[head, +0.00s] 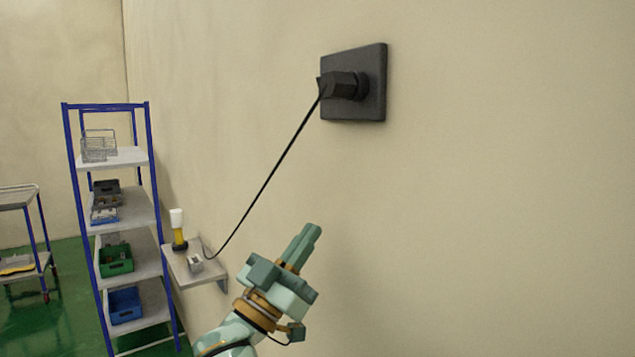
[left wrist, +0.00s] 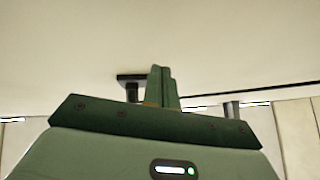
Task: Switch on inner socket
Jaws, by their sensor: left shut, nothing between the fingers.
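A dark square socket plate (head: 372,85) is fixed on the beige wall in the head view. A black plug (head: 340,86) sits in its middle, and a black cable (head: 275,165) hangs from it down to the left. No separate switch can be made out on the plate. My left gripper (head: 308,240) is below the socket, apart from it, with its fingers together and empty, pointing up. In the left wrist view the fingers (left wrist: 161,85) stand in front of part of a dark plate (left wrist: 130,77) with a dark stub under it. My right gripper is out of view.
A small wall shelf (head: 190,272) holds a yellow and white lamp (head: 178,228) and a small pale box (head: 195,263), left of my gripper. A blue-framed rack (head: 148,160) with bins stands further left. The wall right of the socket is bare.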

